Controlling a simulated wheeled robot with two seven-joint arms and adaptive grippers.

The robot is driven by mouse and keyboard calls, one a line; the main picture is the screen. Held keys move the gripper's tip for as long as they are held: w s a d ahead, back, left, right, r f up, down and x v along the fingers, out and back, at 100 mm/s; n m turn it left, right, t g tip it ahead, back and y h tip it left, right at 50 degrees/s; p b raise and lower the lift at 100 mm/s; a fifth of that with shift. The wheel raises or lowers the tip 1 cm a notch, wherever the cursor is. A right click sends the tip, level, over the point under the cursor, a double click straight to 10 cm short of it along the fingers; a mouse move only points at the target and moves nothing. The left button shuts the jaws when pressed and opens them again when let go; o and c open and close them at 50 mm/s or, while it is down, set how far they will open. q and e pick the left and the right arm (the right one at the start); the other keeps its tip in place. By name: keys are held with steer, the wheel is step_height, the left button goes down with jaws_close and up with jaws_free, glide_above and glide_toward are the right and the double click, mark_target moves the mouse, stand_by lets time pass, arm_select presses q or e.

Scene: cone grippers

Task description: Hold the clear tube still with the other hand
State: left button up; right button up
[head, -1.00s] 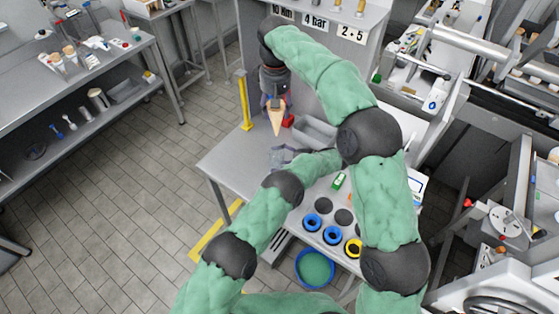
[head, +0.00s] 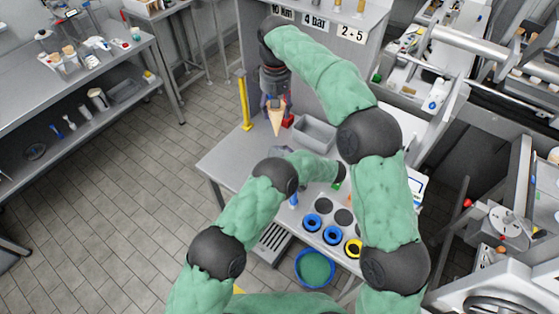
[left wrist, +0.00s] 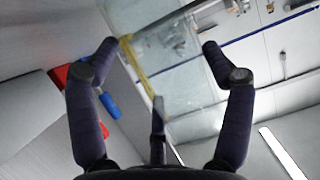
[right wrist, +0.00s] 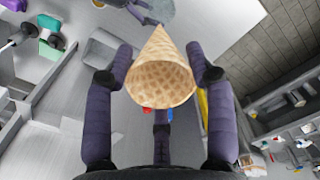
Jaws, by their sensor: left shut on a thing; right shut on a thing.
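My right gripper (head: 276,98) points down over the far left of the table. It is shut on a tan waffle cone (head: 277,122), whose tip points down; the cone (right wrist: 160,75) fills the space between both fingers in the right wrist view. My left gripper (left wrist: 160,52) is mostly hidden behind my own forearm in the head view. In the left wrist view its fingers stand on both sides of a see-through, pale greenish surface, which looks like the clear tube (left wrist: 185,85). The tube's ends and the exact finger contacts cannot be made out.
A grey tray (head: 315,133) lies on the table near the cone. A yellow post (head: 244,102) stands at the left edge. A blue-rimmed green bucket (head: 314,268) is below.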

stand_by(0.3)
arm_select(q)
steer(key=shift+n+g+y, duration=0.3)
steer(key=shift+n+g, duration=0.5)
steer(key=shift+g, duration=0.1)
stand_by(0.9)
steer(key=o, duration=1.4)
steer(key=shift+s+d+r, duration=0.1)
steer(key=shift+d, duration=0.05)
steer(key=shift+s+d+r, duration=0.25)
steer(key=shift+d, duration=0.35)
steer(key=shift+w+a+f, duration=0.15)
steer(key=shift+a, duration=0.2)
